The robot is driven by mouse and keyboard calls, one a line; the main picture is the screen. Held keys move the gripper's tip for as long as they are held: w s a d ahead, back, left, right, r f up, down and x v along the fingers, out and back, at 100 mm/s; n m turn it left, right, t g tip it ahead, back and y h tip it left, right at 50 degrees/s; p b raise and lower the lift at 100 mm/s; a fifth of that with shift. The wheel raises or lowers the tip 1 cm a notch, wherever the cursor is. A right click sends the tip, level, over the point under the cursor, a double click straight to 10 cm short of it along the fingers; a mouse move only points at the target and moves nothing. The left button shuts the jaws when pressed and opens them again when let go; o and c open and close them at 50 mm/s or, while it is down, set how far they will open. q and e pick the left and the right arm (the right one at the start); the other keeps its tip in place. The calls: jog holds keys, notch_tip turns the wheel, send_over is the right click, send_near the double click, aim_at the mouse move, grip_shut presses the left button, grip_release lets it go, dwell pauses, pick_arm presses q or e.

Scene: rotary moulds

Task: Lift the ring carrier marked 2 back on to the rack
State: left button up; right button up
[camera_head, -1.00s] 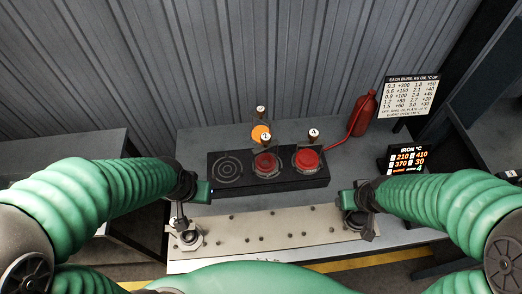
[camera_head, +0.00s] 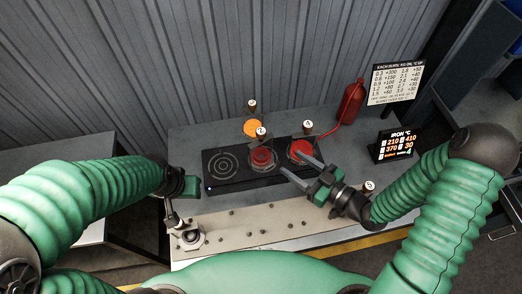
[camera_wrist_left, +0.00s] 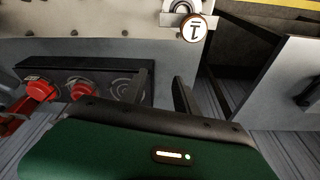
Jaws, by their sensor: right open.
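The ring carrier marked 2 (camera_head: 261,132) stands on the middle plate of the black hob (camera_head: 235,184), over a red ring-shaped piece (camera_head: 262,156). My right gripper (camera_head: 293,161) is open, its fingers reaching over the hob's right half, between the middle and right plates as seen. Whether it touches anything is unclear. My left gripper (camera_head: 186,187) is by the hob's left front corner. The left wrist view shows its fingers (camera_wrist_left: 161,88) apart with nothing between them. The pale plate with small studs, perhaps the rack (camera_head: 250,226), lies in front of the hob.
Another carrier (camera_head: 308,127) stands at the right plate's red piece; the left plate is empty. A carrier marked 1 (camera_wrist_left: 194,28) is near my left gripper. Another knob (camera_head: 368,186) shows by my right wrist. Behind are an orange disc (camera_head: 253,127) and a red bottle (camera_head: 350,101).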

jog(key=w+a+r+y+p, duration=0.1)
jog(key=w+a+r+p, duration=0.2)
jog(key=w+a, duration=0.8)
jog(key=shift+a+t+p, duration=0.4)
jog(key=shift+a+p, duration=0.2)
jog(key=shift+p, duration=0.6)
jog(key=shift+d+r, duration=0.1)
jog(key=shift+d, duration=0.1)
jog(key=c, duration=0.5)
jog(key=shift+s, duration=0.1)
jog(key=c, duration=0.5)
pick_arm(q)
jog(key=v, duration=0.3)
jog(key=w+v, duration=0.1)
jog(key=v, duration=0.1)
jog(key=shift+a+r, duration=0.15)
jog(key=shift+r, duration=0.15)
pick_arm(e)
jog(key=shift+a, duration=0.2)
grip_shut()
jog(key=shift+d, duration=0.1)
jog(key=shift+r, duration=0.1)
